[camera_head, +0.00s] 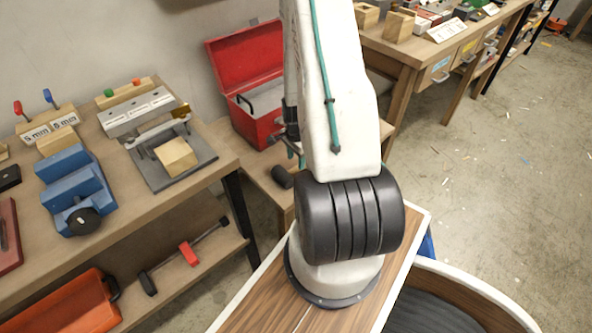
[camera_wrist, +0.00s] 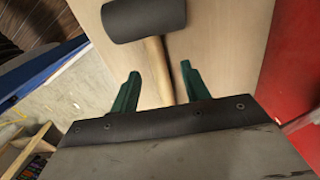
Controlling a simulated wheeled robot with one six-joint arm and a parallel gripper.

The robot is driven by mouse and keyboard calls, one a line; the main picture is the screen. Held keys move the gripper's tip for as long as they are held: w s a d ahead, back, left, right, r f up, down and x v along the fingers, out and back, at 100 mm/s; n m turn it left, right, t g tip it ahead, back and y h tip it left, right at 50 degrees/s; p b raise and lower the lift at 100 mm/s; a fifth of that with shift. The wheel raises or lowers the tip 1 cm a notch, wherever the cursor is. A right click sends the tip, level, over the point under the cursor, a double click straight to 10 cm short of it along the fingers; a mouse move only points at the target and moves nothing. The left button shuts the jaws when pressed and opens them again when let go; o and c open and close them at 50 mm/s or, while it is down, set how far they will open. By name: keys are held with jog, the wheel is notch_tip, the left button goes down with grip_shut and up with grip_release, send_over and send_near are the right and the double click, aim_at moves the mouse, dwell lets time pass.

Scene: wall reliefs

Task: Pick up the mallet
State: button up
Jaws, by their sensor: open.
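The mallet has a dark grey cylindrical head (camera_wrist: 145,18) and a light wooden handle (camera_wrist: 158,65). In the wrist view it lies on a pale wooden surface, head at the top. My gripper (camera_wrist: 160,82) is open, and its two green fingers stand on either side of the handle in the picture. I cannot tell how far above the handle they are. In the head view the mallet head (camera_head: 283,177) shows on the low bench beside the red toolbox. The handle is hidden there behind my arm, and my gripper is mostly hidden too.
The open red toolbox (camera_head: 262,110) stands right behind the mallet; its red side (camera_wrist: 290,60) is close at right in the wrist view. A workbench (camera_head: 225,158) with a blue vise (camera_head: 72,190) and a wooden block on a grey plate (camera_head: 172,165) is at left.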

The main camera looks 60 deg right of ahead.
aim_at(296, 167)
notch_tip(296, 167, down, 5)
jog(key=shift+s+a+r, duration=0.1)
jog(key=shift+s, duration=0.05)
grip_shut()
jog(key=shift+r, duration=0.2)
